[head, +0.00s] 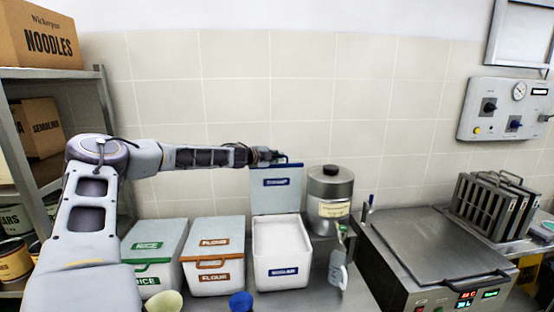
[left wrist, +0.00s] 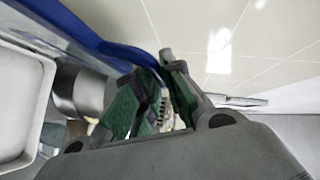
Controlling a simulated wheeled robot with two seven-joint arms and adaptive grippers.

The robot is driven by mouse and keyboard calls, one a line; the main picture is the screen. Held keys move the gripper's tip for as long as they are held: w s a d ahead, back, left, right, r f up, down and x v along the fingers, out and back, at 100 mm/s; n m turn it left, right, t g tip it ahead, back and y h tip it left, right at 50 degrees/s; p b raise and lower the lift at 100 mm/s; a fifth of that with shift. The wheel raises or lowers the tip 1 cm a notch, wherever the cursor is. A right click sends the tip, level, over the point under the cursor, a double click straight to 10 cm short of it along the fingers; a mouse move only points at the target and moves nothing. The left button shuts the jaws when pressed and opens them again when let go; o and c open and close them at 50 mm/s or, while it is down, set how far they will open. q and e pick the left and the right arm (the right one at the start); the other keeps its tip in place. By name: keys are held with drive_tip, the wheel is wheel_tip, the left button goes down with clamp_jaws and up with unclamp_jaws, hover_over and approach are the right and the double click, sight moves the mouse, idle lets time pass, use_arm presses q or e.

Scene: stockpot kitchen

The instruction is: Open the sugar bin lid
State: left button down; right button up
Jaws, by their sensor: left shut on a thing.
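The sugar bin (head: 283,272) is a white box with a blue label, standing on the counter. Its lid (head: 276,202) is raised and stands about upright at the back, so the pale inside of the bin shows. My left gripper (head: 279,157) is at the lid's top edge, shut on the blue lid handle (head: 290,164). In the left wrist view the blue handle (left wrist: 122,50) runs to the green-padded fingers of the left gripper (left wrist: 162,88), which partly hide where they meet. My right gripper is in neither view.
The flour bin (head: 212,257) and rice bin (head: 152,255) stand closed to the left. A steel appliance (head: 430,255) is at the right. A tiled wall (head: 300,90) is close behind.

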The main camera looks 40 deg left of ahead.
use_arm(q)
drive_tip(key=shift+w+a+r, duration=0.15)
drive_tip(key=shift+a+r, duration=0.05)
drive_tip(key=shift+r, duration=0.05)
idle(0.4)
drive_tip(key=c, duration=1.8)
unclamp_jaws()
drive_tip(key=shift+c, duration=0.2)
drive_tip(key=o, duration=0.3)
drive_tip(key=shift+s, duration=0.25)
drive_tip(key=shift+d, duration=0.1)
drive_tip(key=shift+w, duration=0.2)
drive_tip(key=shift+s, duration=0.1)
drive_tip(key=shift+s+r, duration=0.15)
drive_tip(key=shift+s, duration=0.15)
drive_tip(key=shift+s, duration=0.25)
